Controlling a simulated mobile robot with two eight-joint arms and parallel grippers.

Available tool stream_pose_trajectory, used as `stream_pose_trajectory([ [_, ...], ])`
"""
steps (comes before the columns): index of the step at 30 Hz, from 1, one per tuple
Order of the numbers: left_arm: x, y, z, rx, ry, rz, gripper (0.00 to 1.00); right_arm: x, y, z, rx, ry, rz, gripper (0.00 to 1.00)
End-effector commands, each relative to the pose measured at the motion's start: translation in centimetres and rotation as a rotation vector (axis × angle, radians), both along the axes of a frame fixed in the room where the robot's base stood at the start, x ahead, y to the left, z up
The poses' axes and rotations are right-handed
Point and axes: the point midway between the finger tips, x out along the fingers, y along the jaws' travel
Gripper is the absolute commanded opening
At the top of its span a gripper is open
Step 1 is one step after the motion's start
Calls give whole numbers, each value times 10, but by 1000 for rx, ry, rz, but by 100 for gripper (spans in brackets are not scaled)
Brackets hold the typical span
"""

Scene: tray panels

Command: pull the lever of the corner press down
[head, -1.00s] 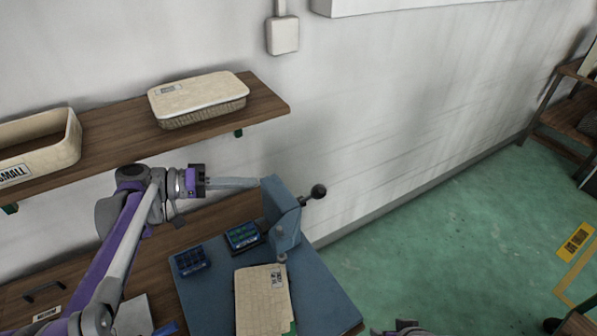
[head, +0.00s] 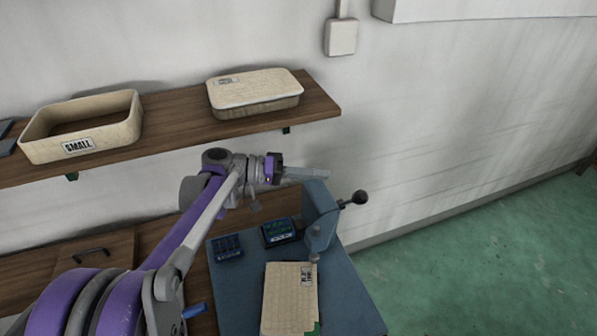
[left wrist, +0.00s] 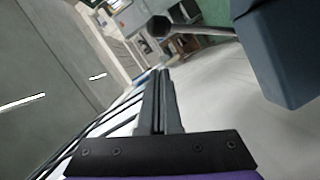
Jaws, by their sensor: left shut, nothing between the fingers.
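The blue-grey corner press (head: 317,212) stands at the back of the blue work surface. Its lever (head: 346,203) sticks out to the right and slightly up, ending in a black ball knob (head: 360,197). My left gripper (head: 327,174) is shut and empty, its fingers pointing right. In the head view its tips show just above the press top, up and left of the knob; they look apart from the lever. In the left wrist view the shut fingers (left wrist: 160,100) point towards the dark knob (left wrist: 158,27), with the press body (left wrist: 285,55) at right. My right gripper is out of view.
A beige panel (head: 290,298) lies on the blue surface (head: 235,290), with two small dark trays (head: 227,247) (head: 281,232) behind it. A shelf (head: 180,136) on the wall holds an open bin (head: 120,128) and a lidded one (head: 252,100). Right of the press is open floor.

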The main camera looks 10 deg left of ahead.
Motion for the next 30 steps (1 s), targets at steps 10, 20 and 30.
stream_pose_trajectory([
  [10,-4,-51,-16,0,1,0,0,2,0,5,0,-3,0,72],
  [20,-8,-59,-21,0,1,1,0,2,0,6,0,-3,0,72],
  [30,-10,-60,-21,10,-14,1,0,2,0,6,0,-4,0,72],
])
